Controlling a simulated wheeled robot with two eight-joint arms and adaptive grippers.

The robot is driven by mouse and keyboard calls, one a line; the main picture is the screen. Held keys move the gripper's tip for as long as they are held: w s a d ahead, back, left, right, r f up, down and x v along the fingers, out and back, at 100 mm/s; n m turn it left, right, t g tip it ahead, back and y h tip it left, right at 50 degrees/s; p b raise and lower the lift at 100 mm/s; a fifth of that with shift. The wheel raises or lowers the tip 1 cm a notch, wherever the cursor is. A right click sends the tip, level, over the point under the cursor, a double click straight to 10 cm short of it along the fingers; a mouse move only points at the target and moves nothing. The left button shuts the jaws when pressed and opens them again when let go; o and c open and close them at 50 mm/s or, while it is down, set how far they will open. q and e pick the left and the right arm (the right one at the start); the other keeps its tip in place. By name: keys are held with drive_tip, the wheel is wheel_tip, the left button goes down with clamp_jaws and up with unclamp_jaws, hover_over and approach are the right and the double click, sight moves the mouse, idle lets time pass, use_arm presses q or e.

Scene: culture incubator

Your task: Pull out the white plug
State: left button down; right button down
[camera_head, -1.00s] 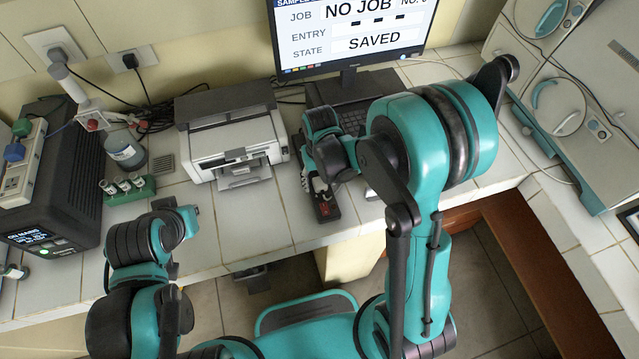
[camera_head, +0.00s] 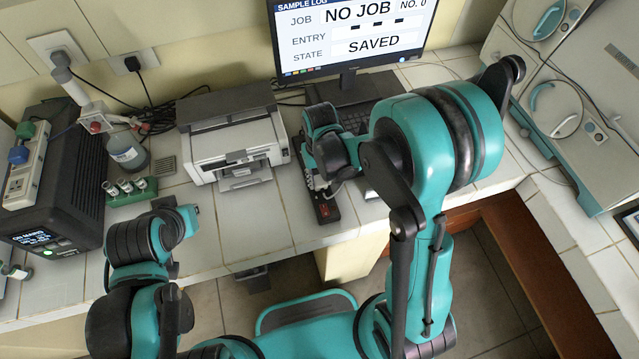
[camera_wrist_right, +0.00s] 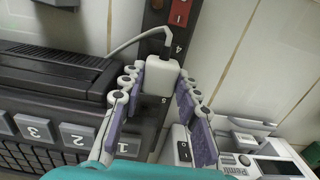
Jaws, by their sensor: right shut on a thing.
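The white plug (camera_wrist_right: 163,76) shows in the right wrist view, with a pale cord rising from its far end and bending left. It is on a dark power strip (camera_wrist_right: 182,38) with numbered places; I cannot tell whether its pins are fully seated. My right gripper (camera_wrist_right: 159,80) has its white, purple-padded fingers on both sides of the plug, shut on it. In the head view my right gripper (camera_head: 317,183) is low over the strip (camera_head: 328,208), and the plug is hidden or too small to make out.
A keyboard (camera_wrist_right: 62,132) lies close beside the strip. A printer (camera_head: 232,140) stands left of my right gripper, the monitor (camera_head: 350,35) behind it. The counter's front between rack and strip is clear.

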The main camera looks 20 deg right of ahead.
sight(320, 180)
drive_tip(key=shift+r+p, duration=1.3)
drive_tip(key=shift+r, duration=0.75)
